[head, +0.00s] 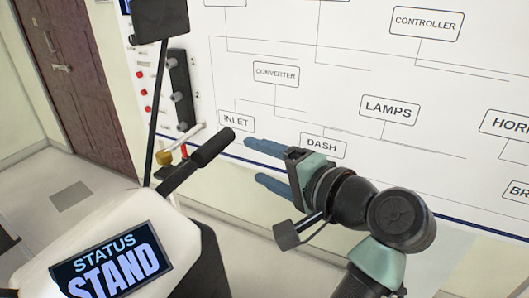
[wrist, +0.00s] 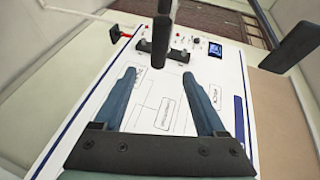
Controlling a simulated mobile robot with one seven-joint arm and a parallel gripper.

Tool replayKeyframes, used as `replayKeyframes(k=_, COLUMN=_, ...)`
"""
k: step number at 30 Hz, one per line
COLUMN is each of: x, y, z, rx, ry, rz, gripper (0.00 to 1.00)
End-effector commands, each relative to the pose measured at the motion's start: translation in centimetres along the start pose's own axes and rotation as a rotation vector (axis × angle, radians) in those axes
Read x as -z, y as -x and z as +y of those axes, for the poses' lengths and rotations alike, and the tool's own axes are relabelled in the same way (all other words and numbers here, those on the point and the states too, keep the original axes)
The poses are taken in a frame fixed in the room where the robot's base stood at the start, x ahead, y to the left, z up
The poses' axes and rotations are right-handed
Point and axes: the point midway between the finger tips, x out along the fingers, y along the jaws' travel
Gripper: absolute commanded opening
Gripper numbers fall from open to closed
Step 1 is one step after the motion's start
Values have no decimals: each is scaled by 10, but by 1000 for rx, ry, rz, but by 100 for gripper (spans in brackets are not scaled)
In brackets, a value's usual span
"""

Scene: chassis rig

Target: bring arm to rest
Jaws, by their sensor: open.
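My gripper (head: 262,163) is in front of the white diagram board (head: 300,30) in the head view, below the INLET label and left of the DASH label. Its two blue fingers are spread apart with nothing between them. In the wrist view my gripper (wrist: 166,95) also shows both fingers apart, with the board (wrist: 160,92) behind them. A dark upright bar (wrist: 162,35) shows beyond the fingertips there; I cannot tell what it belongs to.
A white body with a STATUS STAND display (head: 112,265) and a black handle grip (head: 212,147) stands left of my gripper. A dark block with knobs (head: 181,90) is on the board's left side. A brown door (head: 82,70) is at the far left. Floor (head: 75,165) shows below it.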

Motion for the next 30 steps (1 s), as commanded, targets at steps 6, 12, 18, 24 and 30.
replayKeyframes(k=6, x=37, y=25, z=-52, rx=-14, ry=360, rz=340, gripper=74)
replayKeyframes(k=12, x=30, y=101, z=-170, rx=15, ry=984, rz=879, gripper=74)
replayKeyframes(k=18, x=-26, y=168, z=-246, rx=71, ry=1351, rz=1240, gripper=74)
replayKeyframes(k=24, x=-57, y=195, z=-269, rx=98, ry=1472, rz=1383, gripper=74)
replayKeyframes(k=30, x=-58, y=196, z=-271, rx=99, ry=1479, rz=1392, gripper=74)
